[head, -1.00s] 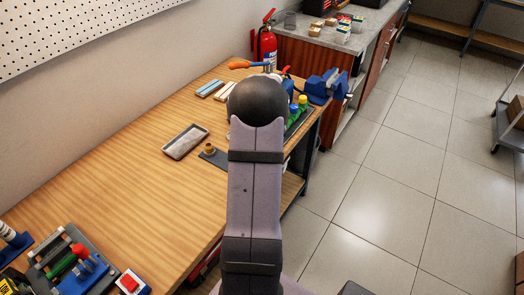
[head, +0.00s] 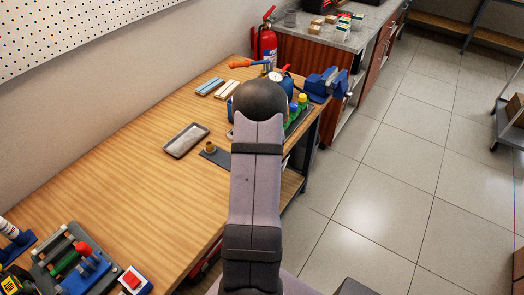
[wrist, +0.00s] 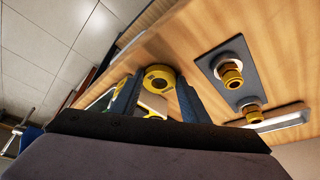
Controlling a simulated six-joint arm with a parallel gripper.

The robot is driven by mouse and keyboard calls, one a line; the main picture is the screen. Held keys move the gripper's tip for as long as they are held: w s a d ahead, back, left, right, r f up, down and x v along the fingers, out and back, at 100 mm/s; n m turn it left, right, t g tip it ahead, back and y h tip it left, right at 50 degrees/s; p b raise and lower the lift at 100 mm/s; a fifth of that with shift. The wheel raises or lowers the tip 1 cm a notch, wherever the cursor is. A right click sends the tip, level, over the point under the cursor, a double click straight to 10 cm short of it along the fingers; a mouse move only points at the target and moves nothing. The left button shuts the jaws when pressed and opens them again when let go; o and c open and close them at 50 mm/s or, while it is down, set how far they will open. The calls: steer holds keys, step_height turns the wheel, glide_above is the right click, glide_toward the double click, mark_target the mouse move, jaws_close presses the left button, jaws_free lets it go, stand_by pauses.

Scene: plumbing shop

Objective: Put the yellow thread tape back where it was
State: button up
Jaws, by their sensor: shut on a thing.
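The yellow thread tape (wrist: 160,77) shows in the wrist view as a round yellow spool with a dark centre. It is between the two dark blue fingers of my gripper (wrist: 157,95), which is shut on it. The wooden bench top shows behind it. Another small yellow thing (wrist: 153,116) shows lower between the fingers; I cannot tell what it is. In the head view my own arm hides the gripper and the tape.
A dark plate (head: 220,158) with brass fittings (wrist: 231,76) and a grey tray (head: 180,150) lie on the bench (head: 130,185). A tool rack (head: 75,255) stands front left.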

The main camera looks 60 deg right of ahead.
steer(key=o, duration=0.7)
steer(key=shift+f, duration=0.1)
steer(key=shift+o, duration=0.2)
steer(key=shift+r, duration=0.45)
steer(key=b+v, duration=0.2)
steer(key=v, duration=0.9)
steer(key=shift+r+b, duration=0.2)
steer(key=shift+b, duration=0.1)
steer(key=shift+s+a, duration=0.1)
steer(key=w+a+f+n+g+y, duration=0.1)
steer(key=w+a+n+y, duration=0.15)
steer(key=a, duration=1.05)
steer(key=w+a+f+n+y, duration=0.1)
steer(key=w+a+n, duration=0.25)
steer(key=a, duration=0.95)
steer(key=s+a+f+n+g, duration=0.1)
steer(key=s+a+n, duration=0.1)
steer(key=s+a, duration=0.3)
steer(key=s+a+f+n+g, duration=0.1)
steer(key=s+a, duration=0.4)
steer(key=a, duration=0.6)
steer(key=shift+a+n, duration=0.35)
steer(key=shift+n, duration=0.15)
